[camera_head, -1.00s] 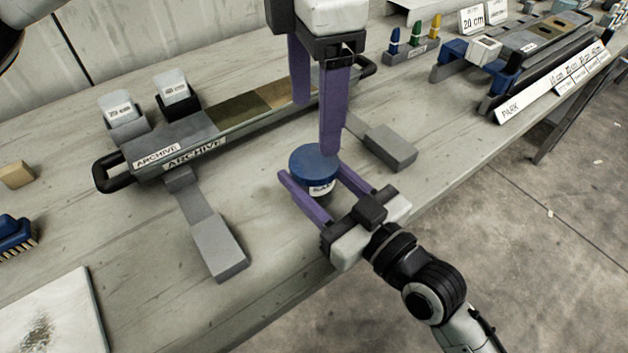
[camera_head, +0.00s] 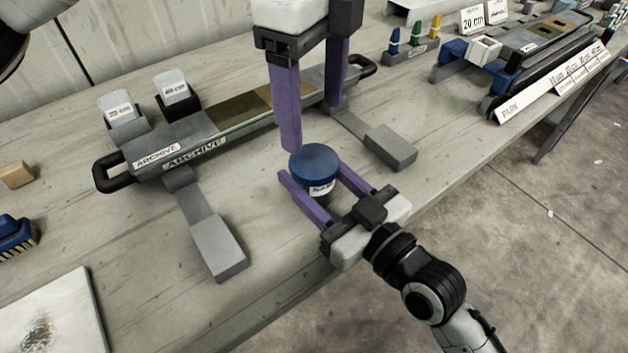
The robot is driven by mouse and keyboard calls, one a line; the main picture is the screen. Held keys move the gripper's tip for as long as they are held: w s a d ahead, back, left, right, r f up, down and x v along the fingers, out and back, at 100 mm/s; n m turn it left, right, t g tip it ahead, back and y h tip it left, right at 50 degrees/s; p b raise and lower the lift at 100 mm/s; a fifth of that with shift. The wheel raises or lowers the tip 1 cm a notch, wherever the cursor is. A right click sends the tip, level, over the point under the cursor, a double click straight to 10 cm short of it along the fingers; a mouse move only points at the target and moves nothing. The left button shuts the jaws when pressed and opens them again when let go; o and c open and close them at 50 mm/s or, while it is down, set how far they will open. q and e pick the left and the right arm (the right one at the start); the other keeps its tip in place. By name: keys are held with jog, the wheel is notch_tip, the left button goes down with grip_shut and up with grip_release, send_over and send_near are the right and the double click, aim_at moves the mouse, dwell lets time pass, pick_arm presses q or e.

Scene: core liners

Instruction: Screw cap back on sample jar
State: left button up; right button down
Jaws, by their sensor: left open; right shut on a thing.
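The sample jar (camera_head: 322,188) stands upright on the bench, its white label partly showing. The blue cap (camera_head: 314,162) sits on top of the jar; whether its thread is tight cannot be told. My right gripper (camera_head: 316,176) is shut on the jar, its purple fingers on either side of it below the cap. My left gripper (camera_head: 313,130) points down above and just behind the cap. It is open and empty, one finger near the cap's left back edge, the other further back and right.
The archive tray (camera_head: 225,128) with core pieces lies behind the jar, with grey feet (camera_head: 220,250) toward the front. A brush (camera_head: 14,232) and a pale plate (camera_head: 50,315) are at left. A rack of coloured markers (camera_head: 414,48) stands at the back right. The bench's front edge is close to the jar.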

aim_at(314, 160)
pick_arm(q)
jog(key=n, duration=0.4)
jog(key=shift+f, duration=4.05)
jog(key=c, duration=1.1)
